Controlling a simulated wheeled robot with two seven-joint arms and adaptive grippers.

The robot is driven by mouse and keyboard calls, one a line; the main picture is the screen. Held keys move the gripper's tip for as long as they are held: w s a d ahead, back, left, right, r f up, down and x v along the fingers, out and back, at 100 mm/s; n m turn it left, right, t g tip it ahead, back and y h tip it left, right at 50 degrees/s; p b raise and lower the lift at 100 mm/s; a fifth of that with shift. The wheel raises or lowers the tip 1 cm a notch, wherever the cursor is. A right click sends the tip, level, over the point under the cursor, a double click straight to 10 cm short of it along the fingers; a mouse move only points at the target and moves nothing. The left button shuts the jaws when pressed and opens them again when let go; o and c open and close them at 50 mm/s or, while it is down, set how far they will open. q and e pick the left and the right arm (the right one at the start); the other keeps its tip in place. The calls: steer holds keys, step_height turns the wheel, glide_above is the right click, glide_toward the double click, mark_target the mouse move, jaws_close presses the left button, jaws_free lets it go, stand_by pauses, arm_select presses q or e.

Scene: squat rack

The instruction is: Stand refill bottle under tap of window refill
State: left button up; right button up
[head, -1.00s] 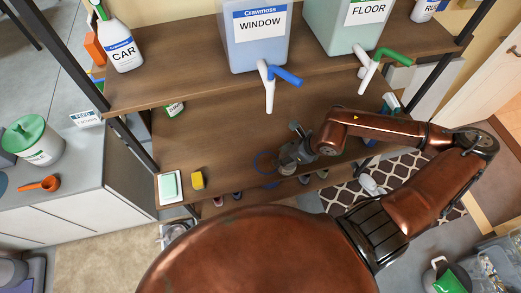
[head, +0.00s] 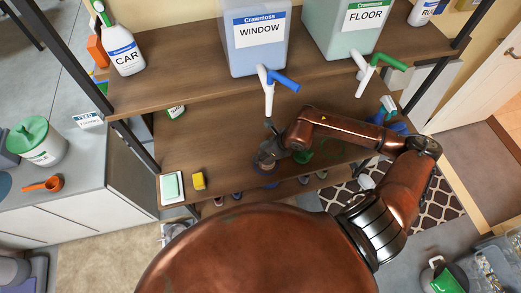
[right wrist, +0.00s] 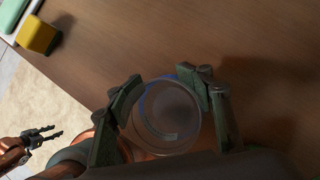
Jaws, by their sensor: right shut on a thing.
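The window refill (head: 258,60) is a pale blue container on the upper shelf, with a white tap and blue lever (head: 270,88) at its front. My right gripper (head: 268,152) is over the lower shelf, below that tap in the picture. In the right wrist view its two fingers (right wrist: 168,98) close around a clear round refill bottle (right wrist: 167,118), seen from above. A bit of blue shows behind the bottle's rim. My arm hides much of the bottle in the head view. My left gripper (right wrist: 48,134) shows far off in the right wrist view, fingers apart and empty.
The floor refill (head: 348,28) with a green-levered tap stands to the right. A green ring (head: 331,148) lies on the lower shelf (head: 205,140). A yellow sponge (head: 199,181) and a green bar on a white tray (head: 172,200) are at the shelf's left end.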

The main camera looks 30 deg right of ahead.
steer(key=shift+f, duration=0.15)
steer(key=o, duration=1.3)
steer(key=shift+c, duration=0.2)
steer(key=v, duration=1.1)
steer(key=shift+b, duration=0.35)
steer(key=shift+s+d+r, duration=0.1)
steer(key=shift+s+r, duration=0.15)
steer(key=shift+r, duration=0.3)
